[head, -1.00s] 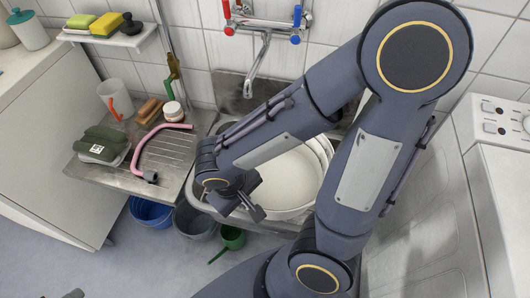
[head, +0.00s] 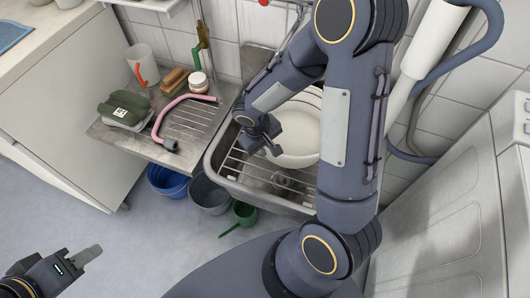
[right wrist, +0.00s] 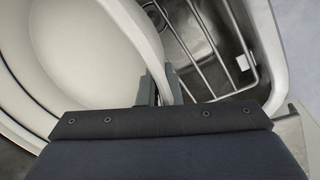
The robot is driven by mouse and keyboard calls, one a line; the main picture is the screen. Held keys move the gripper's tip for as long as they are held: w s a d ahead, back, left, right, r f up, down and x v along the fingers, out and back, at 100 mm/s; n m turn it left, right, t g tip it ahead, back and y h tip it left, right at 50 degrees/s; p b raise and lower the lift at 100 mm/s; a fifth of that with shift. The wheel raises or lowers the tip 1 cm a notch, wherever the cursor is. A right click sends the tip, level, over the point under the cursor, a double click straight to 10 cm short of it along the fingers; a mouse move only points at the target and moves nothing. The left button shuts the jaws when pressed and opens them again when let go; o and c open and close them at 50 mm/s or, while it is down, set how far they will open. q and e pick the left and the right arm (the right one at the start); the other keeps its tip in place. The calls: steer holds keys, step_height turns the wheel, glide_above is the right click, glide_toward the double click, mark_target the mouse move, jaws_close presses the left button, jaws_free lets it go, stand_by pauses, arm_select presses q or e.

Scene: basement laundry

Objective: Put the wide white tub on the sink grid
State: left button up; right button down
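The wide white tub (head: 298,130) is in the area of the sink (head: 216,150), toward its back right, partly hidden by my right arm. My right gripper (head: 262,138) is at the tub's near left rim. In the right wrist view, the tub's wall (right wrist: 140,25) passes between the two fingers (right wrist: 160,88), which are closed on it. The wire sink grid (head: 240,166) shows bare in front of the tub, and also in the right wrist view (right wrist: 205,50). I cannot tell whether the tub touches it. My left gripper (head: 88,256) is low at the left, away from everything; its opening is unclear.
The drainboard (head: 200,115) left of the sink holds a pink hose (head: 160,120), a green pouch (head: 124,108), a brush (head: 174,77), a jar (head: 198,83) and a mug (head: 143,65). Blue (head: 167,181) and grey (head: 208,195) buckets and a green scoop (head: 244,214) are below.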

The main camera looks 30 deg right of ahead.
mark_target(267, 157)
steer(key=shift+f+b, duration=0.35)
steer(key=shift+f, duration=1.35)
steer(key=shift+f+b, duration=0.15)
steer(key=shift+b, duration=0.15)
steer(key=c, duration=1.6)
jaws_free()
